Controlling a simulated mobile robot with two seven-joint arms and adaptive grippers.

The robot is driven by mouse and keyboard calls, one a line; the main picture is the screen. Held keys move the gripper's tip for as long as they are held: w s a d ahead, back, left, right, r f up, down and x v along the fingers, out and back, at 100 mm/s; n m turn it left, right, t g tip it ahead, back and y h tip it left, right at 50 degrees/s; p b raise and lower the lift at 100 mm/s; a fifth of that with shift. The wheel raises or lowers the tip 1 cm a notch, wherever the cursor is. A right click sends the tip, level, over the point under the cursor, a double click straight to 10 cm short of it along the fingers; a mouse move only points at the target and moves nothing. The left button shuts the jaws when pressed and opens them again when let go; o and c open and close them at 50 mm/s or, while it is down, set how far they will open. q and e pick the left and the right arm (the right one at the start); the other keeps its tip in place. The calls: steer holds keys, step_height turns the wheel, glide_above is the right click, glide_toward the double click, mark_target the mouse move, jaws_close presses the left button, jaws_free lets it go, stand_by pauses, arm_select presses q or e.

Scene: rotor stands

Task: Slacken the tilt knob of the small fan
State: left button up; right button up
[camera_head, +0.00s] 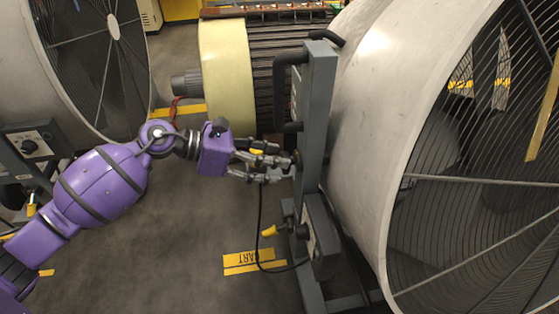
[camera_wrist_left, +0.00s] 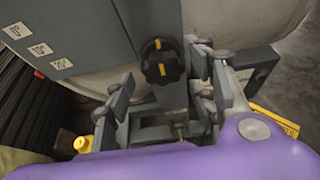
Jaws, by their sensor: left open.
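A black tilt knob (camera_wrist_left: 163,61) with yellow marks sits on the grey upright bracket (camera_head: 318,120) of the fan (camera_head: 375,130) on the right. In the left wrist view the knob lies just ahead, between the lines of my two sets of fingers. My left gripper (camera_head: 288,166) is open beside the bracket, its fingertips close to it; it also shows in the left wrist view (camera_wrist_left: 163,90). I cannot tell whether the fingers touch the knob. In the head view the fingers and bracket mostly hide the knob. My right gripper is not in view.
A plate with degree labels (camera_wrist_left: 40,48) is left of the knob. A control box (camera_head: 318,230) with a yellow-tipped part (camera_head: 269,231) and a hanging cable (camera_head: 262,225) sits below my gripper. Another large fan (camera_head: 100,60) stands at left. Open floor (camera_head: 180,235) lies between.

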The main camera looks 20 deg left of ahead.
arm_select(q)
steer(key=shift+x, duration=1.05)
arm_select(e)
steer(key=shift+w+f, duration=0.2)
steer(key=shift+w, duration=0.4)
arm_select(q)
steer(key=shift+c, duration=0.2)
steer(key=c, duration=1)
steer(key=shift+w+r, duration=0.1)
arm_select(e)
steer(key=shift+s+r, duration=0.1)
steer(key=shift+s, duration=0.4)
